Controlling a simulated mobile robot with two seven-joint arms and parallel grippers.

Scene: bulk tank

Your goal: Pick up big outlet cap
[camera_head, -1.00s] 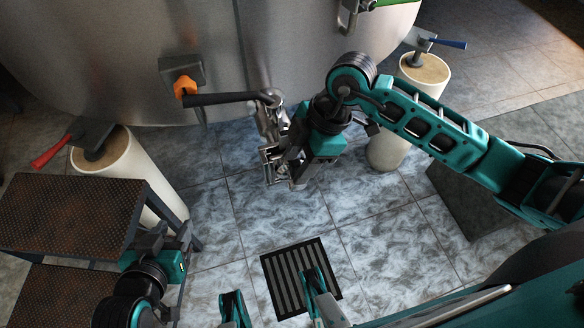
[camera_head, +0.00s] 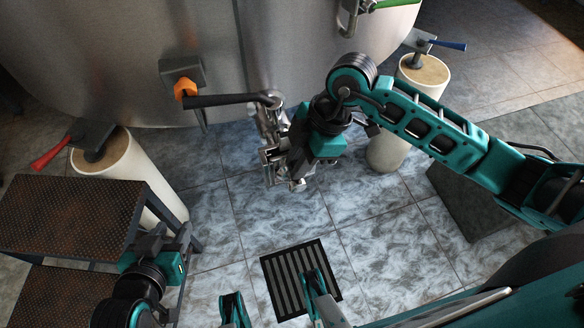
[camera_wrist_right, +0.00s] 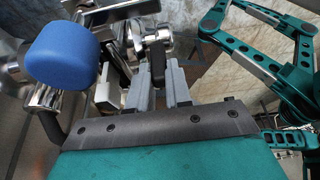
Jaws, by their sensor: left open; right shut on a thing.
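My right gripper (camera_wrist_right: 165,88) is at the tank's outlet fittings (camera_head: 268,135), low on the front of the steel tank. Its two grey fingers are shut on a small metal part (camera_wrist_right: 154,38). I cannot tell whether this part belongs to the big outlet cap, because the gripper and fittings overlap in the head view. In the right wrist view, a blue rounded piece (camera_wrist_right: 62,50) sits beside the gripper on the left, near a shiny pipe. My left gripper (camera_head: 160,238) is open and empty beside the brown step, away from the outlet.
A black lever (camera_head: 225,99) crosses above the outlet. The steel tank (camera_head: 110,60) fills the back. Cream legs stand left (camera_head: 130,170) and right (camera_head: 425,72). A brown step (camera_head: 70,215) is at left. A floor drain (camera_head: 284,285) lies in front, with clear tiles around it.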

